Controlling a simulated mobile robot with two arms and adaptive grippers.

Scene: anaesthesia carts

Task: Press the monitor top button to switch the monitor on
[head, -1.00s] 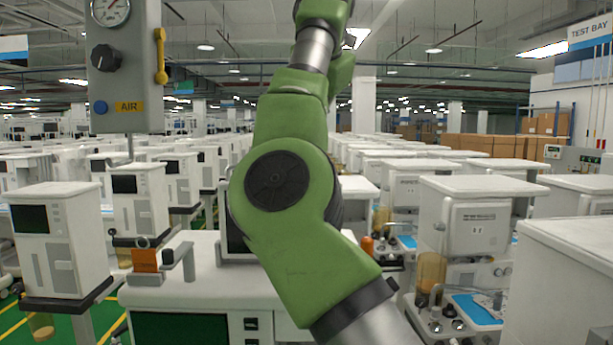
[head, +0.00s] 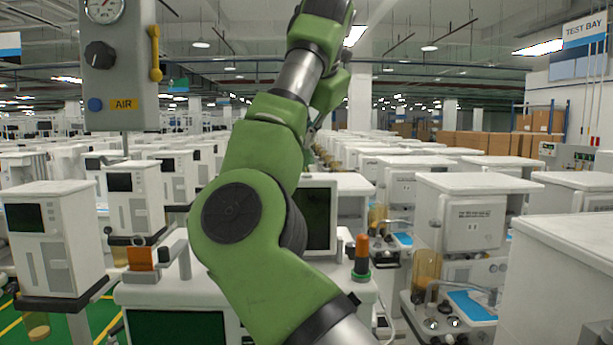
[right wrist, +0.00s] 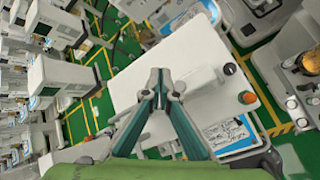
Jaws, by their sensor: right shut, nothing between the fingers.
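The monitor (head: 318,222), with a dark screen in a pale frame, stands on a white cart in the head view, partly hidden behind my right arm. I cannot make out its top button. My right gripper (head: 312,132) is mostly hidden behind my arm, above the monitor. In the right wrist view, the right gripper (right wrist: 160,78) is shut and empty, its fingertips over a white top surface (right wrist: 185,62). I cannot tell whether the tips touch anything. My left gripper is not in view.
An orange-topped beacon (head: 362,250) stands right of the monitor. A grey AIR gauge panel (head: 120,70) hangs at the upper left. An orange block (head: 140,258) is on the cart's left side. White carts stand close on both sides.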

